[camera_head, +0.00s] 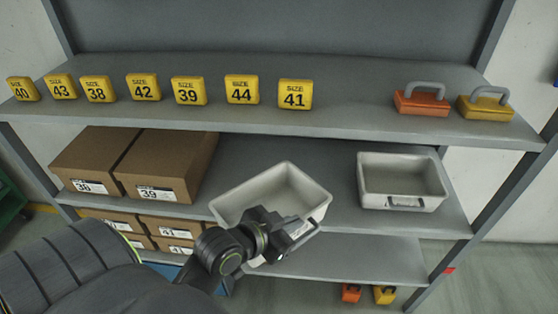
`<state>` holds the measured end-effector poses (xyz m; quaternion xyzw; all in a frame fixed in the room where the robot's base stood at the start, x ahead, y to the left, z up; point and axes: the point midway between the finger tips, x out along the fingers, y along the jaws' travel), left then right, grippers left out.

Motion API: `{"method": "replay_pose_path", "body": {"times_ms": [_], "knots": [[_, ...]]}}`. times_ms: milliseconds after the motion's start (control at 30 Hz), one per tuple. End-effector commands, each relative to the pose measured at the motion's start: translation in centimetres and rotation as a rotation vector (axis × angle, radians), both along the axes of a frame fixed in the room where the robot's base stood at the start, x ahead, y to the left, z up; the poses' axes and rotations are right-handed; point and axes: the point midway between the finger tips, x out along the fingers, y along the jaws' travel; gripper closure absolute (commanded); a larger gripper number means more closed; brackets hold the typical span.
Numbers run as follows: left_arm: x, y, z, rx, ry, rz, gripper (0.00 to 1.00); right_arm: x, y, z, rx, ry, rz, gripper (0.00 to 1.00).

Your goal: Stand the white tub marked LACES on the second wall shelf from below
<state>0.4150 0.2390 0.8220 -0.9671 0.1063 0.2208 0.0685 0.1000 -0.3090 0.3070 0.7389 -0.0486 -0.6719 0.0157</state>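A white open tub (272,190) is in front of the middle shelf (340,165), turned at an angle and tilted. Its inside looks empty. My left gripper (298,234) is at its front wall and appears shut on it; the fingers are partly hidden. The gripper and wrist cover much of the tub's front, and no LACES marking can be read. I cannot tell whether the tub touches the shelf. A second white tub (400,172) stands upright on the middle shelf to the right, apart from the first. My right gripper is not in view.
Brown boxes (168,160) fill the middle shelf's left. The upper shelf (350,118) holds several yellow size blocks (295,94), an orange handled case (421,104) and a yellow one (486,107). More boxes sit on the lower shelf (350,262). Bare shelf shows between the tubs.

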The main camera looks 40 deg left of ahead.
Motion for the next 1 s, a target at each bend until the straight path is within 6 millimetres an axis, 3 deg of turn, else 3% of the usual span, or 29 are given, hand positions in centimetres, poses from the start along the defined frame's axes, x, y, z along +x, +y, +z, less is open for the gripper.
{"method": "replay_pose_path", "body": {"times_ms": [233,800,900,1000], "knots": [[2.8,1.8,0.3,0.01,-0.002,-0.002,1.0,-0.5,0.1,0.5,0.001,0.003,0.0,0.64],[15.2,9.4,0.0,0.003,-0.001,0.002,1.0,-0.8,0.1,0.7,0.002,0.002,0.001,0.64],[16.8,10.3,0.0,0.002,-0.002,0.002,1.0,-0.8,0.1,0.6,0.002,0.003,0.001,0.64],[16.7,10.3,-2.0,-0.003,0.004,0.002,1.0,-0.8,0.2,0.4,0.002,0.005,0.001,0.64]]}}
